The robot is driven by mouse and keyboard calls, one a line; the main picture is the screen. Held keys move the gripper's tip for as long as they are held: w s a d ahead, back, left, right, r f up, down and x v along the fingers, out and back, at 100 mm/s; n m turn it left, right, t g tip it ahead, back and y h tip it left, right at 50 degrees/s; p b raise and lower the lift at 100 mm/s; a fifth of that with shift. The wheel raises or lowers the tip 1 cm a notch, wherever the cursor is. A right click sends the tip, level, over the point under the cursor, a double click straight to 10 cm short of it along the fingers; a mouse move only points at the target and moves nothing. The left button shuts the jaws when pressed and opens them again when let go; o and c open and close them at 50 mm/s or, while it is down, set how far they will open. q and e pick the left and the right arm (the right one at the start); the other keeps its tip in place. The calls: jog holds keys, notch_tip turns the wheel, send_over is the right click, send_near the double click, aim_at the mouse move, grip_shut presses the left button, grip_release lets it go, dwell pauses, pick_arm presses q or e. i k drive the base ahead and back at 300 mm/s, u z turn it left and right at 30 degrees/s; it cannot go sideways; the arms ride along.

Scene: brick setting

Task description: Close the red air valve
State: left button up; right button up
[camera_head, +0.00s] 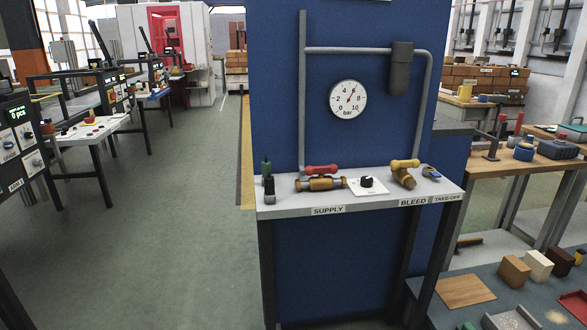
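The red air valve (321,169) is on the narrow grey shelf (285,209) in front of a blue panel. Its red lever lies roughly level, along its brass body (320,184), above the "SUPPLY" label. A second brass valve with a yellow lever (405,163) stands to the right, by the "BLEED" label. A round white pressure gauge (348,99) hangs on the panel above, its needle pointing up and to the right. Neither of my grippers is in view.
Between the valves is a black knob (367,182) on a white plate. A blue fitting (431,172) sits at the shelf's right end, and a dark green-topped item (267,180) at its left. Workbenches with blocks stand right. The floor to the left is open.

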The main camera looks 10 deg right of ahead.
aim_at(309, 171)
jog(key=z, duration=0.15)
jog(key=i, duration=1.05)
jog(key=u, duration=0.6)
